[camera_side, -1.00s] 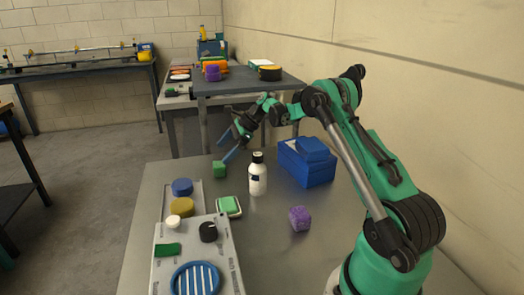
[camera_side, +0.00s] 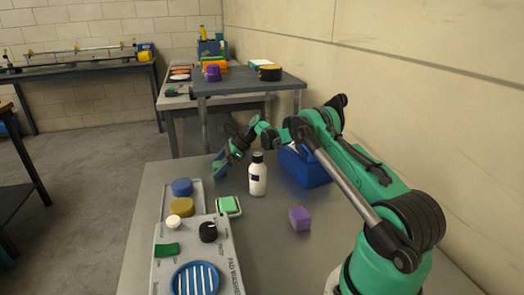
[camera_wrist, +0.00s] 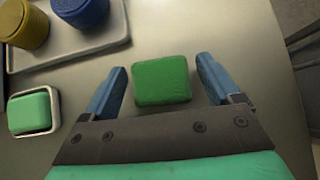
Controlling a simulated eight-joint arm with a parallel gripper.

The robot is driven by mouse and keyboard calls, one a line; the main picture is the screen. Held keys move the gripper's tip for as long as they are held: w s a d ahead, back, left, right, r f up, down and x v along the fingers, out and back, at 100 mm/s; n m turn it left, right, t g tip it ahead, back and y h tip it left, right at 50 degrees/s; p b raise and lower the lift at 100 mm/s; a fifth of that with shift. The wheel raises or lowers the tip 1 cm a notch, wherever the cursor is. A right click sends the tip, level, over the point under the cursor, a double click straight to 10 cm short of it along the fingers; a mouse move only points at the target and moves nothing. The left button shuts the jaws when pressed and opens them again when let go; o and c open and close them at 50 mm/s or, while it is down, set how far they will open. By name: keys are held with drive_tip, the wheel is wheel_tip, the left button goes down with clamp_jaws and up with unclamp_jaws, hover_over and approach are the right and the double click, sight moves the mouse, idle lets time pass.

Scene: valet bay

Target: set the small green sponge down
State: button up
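The small green sponge (camera_wrist: 162,80) is a dark green block with rounded edges, seen in the wrist view over the grey tabletop. My gripper (camera_wrist: 160,78) is open, its blue fingers on either side of the sponge with a clear gap at each side. How far the fingertips are above the sponge I cannot tell. In the side view my gripper (camera_side: 220,165) is low near the table's far edge, left of the white bottle.
A white bottle (camera_side: 258,175) stands close to my gripper. A blue box (camera_side: 305,166) and a purple block (camera_side: 300,218) are to the right. A light green block sits in a white dish (camera_side: 238,213), beside a tray (camera_wrist: 112,37) with blue and yellow round pieces.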

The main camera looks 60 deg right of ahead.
drive_tip(key=c, duration=1.1)
